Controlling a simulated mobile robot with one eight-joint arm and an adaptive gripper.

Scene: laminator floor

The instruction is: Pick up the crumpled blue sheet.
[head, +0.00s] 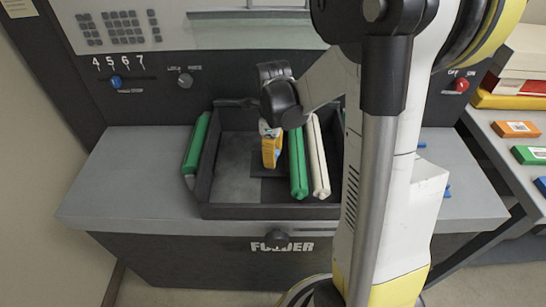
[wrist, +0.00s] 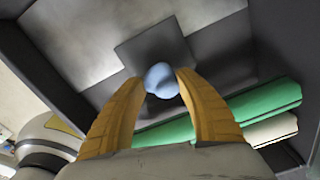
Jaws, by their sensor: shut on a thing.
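The crumpled blue sheet (wrist: 161,80) is a small pale blue ball in the wrist view. It sits between the yellow fingertips of my gripper (wrist: 160,84), which is shut on it. In the head view my gripper (head: 270,152) points down inside the dark tray (head: 240,211). The blue sheet cannot be made out in the head view. A dark square patch (wrist: 150,45) shows on the tray floor beyond the sheet. I cannot tell how far the sheet is above the floor.
A green bar (head: 298,165) and a cream bar (head: 317,158) lie close to the right of my gripper in the tray. Another green bar (head: 196,145) leans at the tray's left wall. The grey worktop (head: 125,180) is clear at left. A side table at right holds an orange block (head: 515,129).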

